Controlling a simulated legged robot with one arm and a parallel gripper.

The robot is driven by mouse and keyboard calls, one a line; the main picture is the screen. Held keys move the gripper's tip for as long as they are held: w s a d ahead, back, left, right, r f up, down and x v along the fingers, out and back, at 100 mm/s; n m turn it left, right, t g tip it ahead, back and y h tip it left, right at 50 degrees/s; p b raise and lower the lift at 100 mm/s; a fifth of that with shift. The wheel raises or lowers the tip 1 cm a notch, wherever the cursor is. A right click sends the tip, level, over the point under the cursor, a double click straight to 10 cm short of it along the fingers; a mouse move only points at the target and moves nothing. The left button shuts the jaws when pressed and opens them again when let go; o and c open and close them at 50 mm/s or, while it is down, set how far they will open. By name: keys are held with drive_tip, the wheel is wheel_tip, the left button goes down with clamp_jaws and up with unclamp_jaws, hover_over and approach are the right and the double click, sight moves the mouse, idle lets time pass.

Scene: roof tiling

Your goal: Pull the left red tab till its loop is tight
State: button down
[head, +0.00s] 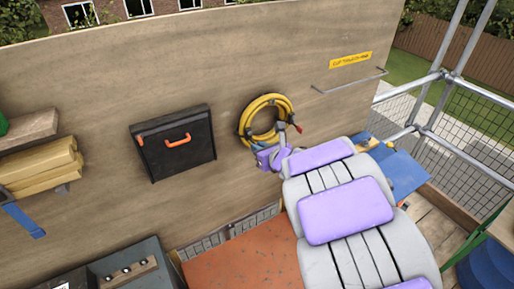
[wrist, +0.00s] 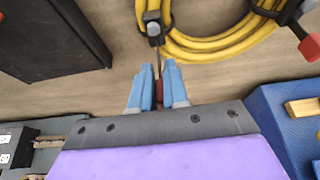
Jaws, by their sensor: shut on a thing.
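The left red tab (wrist: 159,92) is between the blue fingers of my gripper (wrist: 158,78), which is shut on it. A thin dark strap runs up from the tab to a grey buckle (wrist: 153,28) on the left black loop (wrist: 152,6) around the yellow hose coil (wrist: 195,45). The strap looks straight. Whether the loop is snug on the hose is hard to tell, as its top is cut off. The right red tab (wrist: 309,47) hangs free from the right loop (wrist: 287,14). In the head view the coil (head: 246,112) hangs on the wall, partly behind my arm.
A black case (head: 174,140) with an orange handle is on the wooden wall (head: 235,55) left of the coil. A metal rail (head: 350,82) under a yellow label (head: 350,60) is to the right. A blue item (wrist: 290,125) lies low at right. Wall between case and coil is clear.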

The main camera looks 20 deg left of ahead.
drive_tip(key=shift+s+d+r+b, duration=0.25)
drive_tip(key=shift+d+b, duration=0.05)
drive_tip(key=shift+b, duration=0.1)
idle(0.4)
drive_tip(key=c, duration=1.6)
unclamp_jaws()
drive_tip(key=o, duration=0.3)
drive_tip(key=shift+s+d, duration=0.1)
drive_tip(key=shift+s, duration=0.05)
drive_tip(key=shift+o, duration=1.2)
drive_tip(key=shift+f, duration=0.1)
drive_tip(key=o, duration=0.5)
